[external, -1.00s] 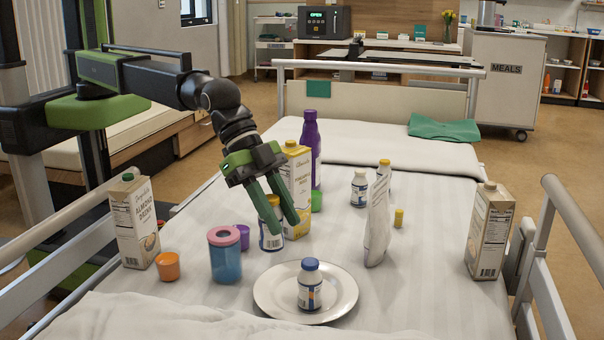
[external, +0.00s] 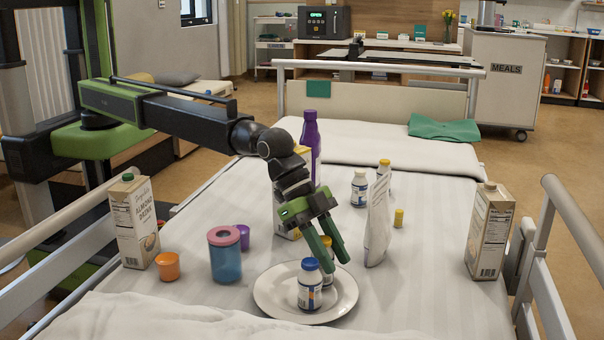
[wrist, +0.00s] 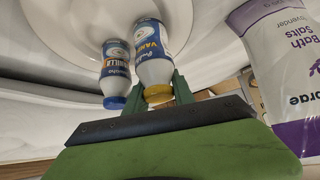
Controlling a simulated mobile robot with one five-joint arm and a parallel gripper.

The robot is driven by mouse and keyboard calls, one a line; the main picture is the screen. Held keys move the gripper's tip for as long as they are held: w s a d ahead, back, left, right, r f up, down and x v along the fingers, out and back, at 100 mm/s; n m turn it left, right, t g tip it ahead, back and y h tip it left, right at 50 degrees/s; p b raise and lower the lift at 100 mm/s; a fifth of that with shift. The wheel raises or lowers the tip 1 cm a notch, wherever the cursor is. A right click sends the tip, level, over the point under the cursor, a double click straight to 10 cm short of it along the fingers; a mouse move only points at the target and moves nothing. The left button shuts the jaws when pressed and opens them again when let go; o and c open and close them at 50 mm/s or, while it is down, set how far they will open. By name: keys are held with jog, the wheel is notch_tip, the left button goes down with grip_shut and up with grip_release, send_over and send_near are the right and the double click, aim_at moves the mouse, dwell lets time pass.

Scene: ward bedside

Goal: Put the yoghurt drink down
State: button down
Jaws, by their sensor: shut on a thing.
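My gripper (external: 336,262) is shut on a small white yoghurt drink bottle with a yellow cap (external: 327,266), its label reading "VAN…" in the wrist view (wrist: 153,60). The bottle is over the rear part of the white plate (external: 269,302). I cannot tell whether its base touches the plate. A similar bottle with a blue cap (external: 310,288) stands on the plate, just in front of the held one and partly hiding it. In the wrist view the blue-capped bottle (wrist: 115,70) is left of the held bottle, very close.
A white bath salts bag (external: 377,228) stands behind and right of the plate. A blue tumbler with a pink lid (external: 225,258) and an orange cup (external: 168,266) are at left. Cartons stand at left (external: 134,228) and right (external: 489,235). The bed between plate and right carton is clear.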

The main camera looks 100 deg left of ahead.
jog(key=shift+f+b, duration=0.3)
jog(key=shift+b, duration=0.1)
jog(key=c, duration=1.1)
grip_release()
jog(key=shift+o, duration=0.2)
jog(key=shift+r+p, duration=0.5)
jog(key=shift+p, duration=0.05)
jog(key=p+v, duration=0.9)
jog(key=v, duration=0.3)
jog(key=shift+s+f, duration=0.1)
